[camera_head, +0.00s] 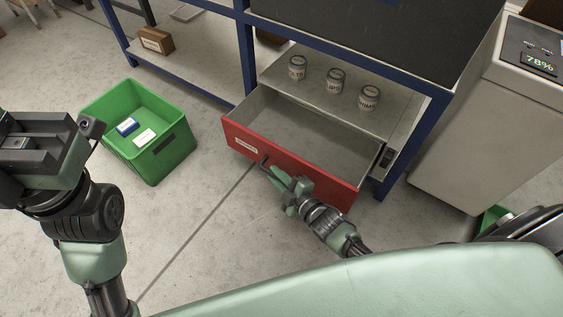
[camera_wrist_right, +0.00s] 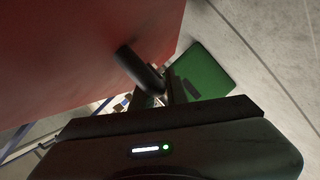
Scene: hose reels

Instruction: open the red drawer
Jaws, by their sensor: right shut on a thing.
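The red drawer (camera_head: 318,180) stands well out from the blue-framed bench, and its grey inside looks empty. Its red front also fills the upper left of the right wrist view (camera_wrist_right: 70,55). My right gripper (camera_head: 268,168) is at the left part of the drawer front, shut on the dark handle (camera_wrist_right: 138,66). The handle is mostly hidden by the gripper in the head view. My left gripper (camera_head: 40,145) is raised at the left edge, away from the drawer; its fingers do not show clearly.
A green crate (camera_head: 181,160) with a blue-and-white box and a white item stands on the floor left of the drawer. Three labelled cans (camera_head: 335,81) stand on the surface above the drawer. A grey cabinet (camera_head: 470,130) with a "78%" display stands at right.

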